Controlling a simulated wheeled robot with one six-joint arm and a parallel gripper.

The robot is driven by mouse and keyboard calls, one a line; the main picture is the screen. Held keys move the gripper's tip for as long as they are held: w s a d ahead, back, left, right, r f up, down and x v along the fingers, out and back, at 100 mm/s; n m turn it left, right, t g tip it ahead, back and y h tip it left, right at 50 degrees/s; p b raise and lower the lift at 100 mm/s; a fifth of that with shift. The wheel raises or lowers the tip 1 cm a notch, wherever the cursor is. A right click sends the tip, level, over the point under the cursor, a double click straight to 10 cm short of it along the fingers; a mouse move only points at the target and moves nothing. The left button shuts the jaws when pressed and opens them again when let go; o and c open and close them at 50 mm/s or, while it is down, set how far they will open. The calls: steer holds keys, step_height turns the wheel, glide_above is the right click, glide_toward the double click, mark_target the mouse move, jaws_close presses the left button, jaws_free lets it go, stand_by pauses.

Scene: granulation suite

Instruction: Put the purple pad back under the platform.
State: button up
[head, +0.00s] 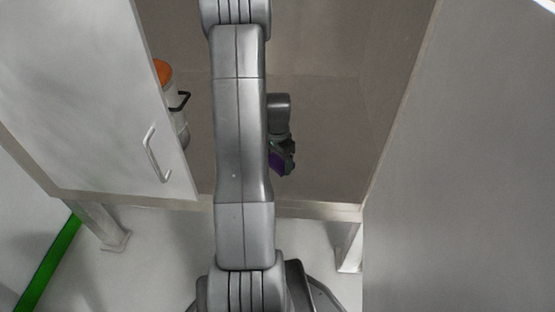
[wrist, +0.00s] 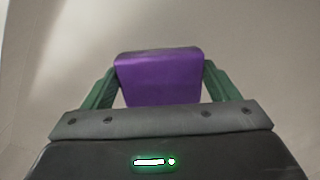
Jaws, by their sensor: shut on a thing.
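The purple pad (wrist: 160,78) is between the two green fingers of my gripper (wrist: 158,88) in the wrist view. The fingers touch its left and right sides, so my gripper is shut on it. In the head view, my gripper (head: 281,152) is inside the open cabinet, near its front edge, and the purple pad (head: 277,162) shows as a small patch at its tip. My arm hides part of the cabinet's inside. I cannot make out a platform in either view.
The open cabinet (head: 325,140) has a white door (head: 95,95) with a handle on the left. A container with an orange lid (head: 163,71) and black handle stands behind the door's edge. A grey panel (head: 465,160) bounds the right. The cabinet floor right of my gripper looks clear.

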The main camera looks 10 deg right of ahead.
mark_target(277, 161)
steer(key=o, duration=1)
steer(key=shift+f, duration=0.1)
steer(key=shift+c, duration=0.2)
step_height(277, 161, up, 12)
steer(key=p, duration=0.4)
steer(key=shift+r, duration=0.2)
